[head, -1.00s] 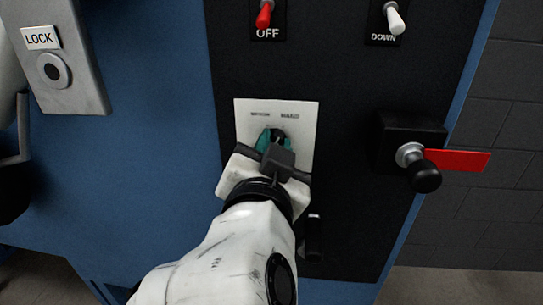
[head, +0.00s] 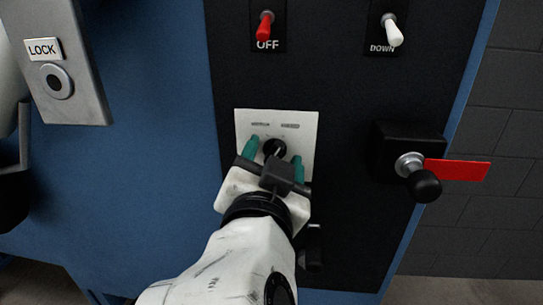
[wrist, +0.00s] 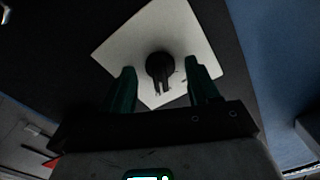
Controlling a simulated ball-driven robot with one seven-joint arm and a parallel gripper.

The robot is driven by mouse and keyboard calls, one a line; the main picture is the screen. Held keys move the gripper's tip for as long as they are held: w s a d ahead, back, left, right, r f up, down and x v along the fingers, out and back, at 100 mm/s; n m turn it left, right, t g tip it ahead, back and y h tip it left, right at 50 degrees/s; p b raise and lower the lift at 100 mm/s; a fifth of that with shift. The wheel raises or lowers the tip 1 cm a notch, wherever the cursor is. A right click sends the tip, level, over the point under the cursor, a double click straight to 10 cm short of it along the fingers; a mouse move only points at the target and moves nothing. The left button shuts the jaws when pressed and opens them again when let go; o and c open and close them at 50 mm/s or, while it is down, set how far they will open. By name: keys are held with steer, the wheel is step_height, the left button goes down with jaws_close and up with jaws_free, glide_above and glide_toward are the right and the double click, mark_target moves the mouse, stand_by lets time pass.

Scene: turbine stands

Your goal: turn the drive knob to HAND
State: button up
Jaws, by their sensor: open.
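The drive knob (head: 274,149) is a black round knob on a white plate (head: 306,133) in the middle of the black panel. Two small labels at the plate's top are too blurred to read. My gripper (head: 274,157) is in front of the plate, with its two teal fingers apart on either side of the knob. In the wrist view, the knob (wrist: 160,68) shows between and beyond the open fingers (wrist: 160,80), with clear gaps on both sides. My wrist hides the lower part of the plate in the head view.
A red switch (head: 265,26) at OFF and a white switch (head: 392,30) at DOWN are above. A black-knobbed lever (head: 424,186) with a red tag (head: 457,170) is at the right. A grey LOCK box (head: 68,85) is at the upper left. A dark handle (head: 311,250) is below the plate.

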steer(key=shift+s+a, duration=0.1)
steer(key=shift+s, duration=2.1)
